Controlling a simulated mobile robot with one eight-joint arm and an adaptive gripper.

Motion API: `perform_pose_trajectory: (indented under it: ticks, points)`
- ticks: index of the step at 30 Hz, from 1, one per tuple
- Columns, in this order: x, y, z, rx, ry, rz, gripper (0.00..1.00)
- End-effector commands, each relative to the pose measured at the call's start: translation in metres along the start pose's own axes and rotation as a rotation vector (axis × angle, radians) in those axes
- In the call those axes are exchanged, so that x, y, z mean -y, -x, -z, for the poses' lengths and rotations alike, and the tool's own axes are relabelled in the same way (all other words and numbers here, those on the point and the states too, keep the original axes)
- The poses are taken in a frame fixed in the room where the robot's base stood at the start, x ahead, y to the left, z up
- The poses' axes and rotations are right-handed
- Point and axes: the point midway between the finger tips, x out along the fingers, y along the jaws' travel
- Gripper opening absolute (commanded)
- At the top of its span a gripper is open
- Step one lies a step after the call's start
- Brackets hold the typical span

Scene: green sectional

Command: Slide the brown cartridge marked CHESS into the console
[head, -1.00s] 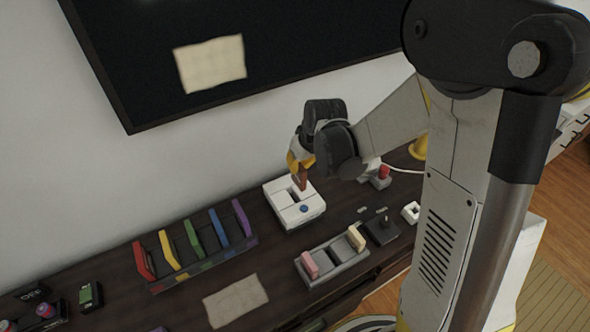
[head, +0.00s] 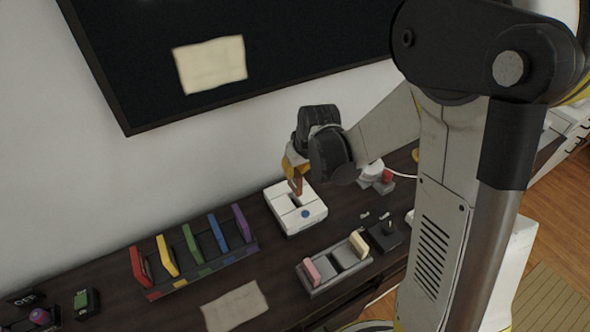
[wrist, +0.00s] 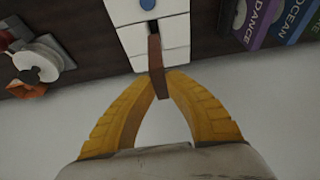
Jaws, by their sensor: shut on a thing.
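The brown cartridge (head: 297,182) is upright over the white console (head: 301,216). It also shows edge-on in the wrist view (wrist: 156,62), between the yellow fingertips. My gripper (wrist: 158,84) is shut on it near its end; the gripper also shows in the head view (head: 294,167). In the wrist view the cartridge's far end reaches the dark slot (wrist: 153,28) of the console. I cannot tell whether the cartridge is in the slot or just above it. The CHESS marking is not readable. The console has a blue round button (wrist: 148,4).
A rack (head: 203,266) of several coloured cartridges stands left of the console. A black joystick (head: 384,235) and a white-and-red item (head: 376,178) sit to the right. The wall is close behind.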

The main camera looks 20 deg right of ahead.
Motion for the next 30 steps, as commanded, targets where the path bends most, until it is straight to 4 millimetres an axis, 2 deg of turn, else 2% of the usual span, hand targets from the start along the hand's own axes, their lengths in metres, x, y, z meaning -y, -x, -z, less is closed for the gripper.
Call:
perform_pose_trajectory:
  ticks: [3,10,30]
  points:
    - [0.0,-0.016,-0.007,0.0,0.0,0.0,0.0]
    - [0.0,-0.033,-0.014,0.0,0.0,0.0,0.0]
    - [0.0,-0.035,-0.014,0.0,0.0,0.0,0.0]
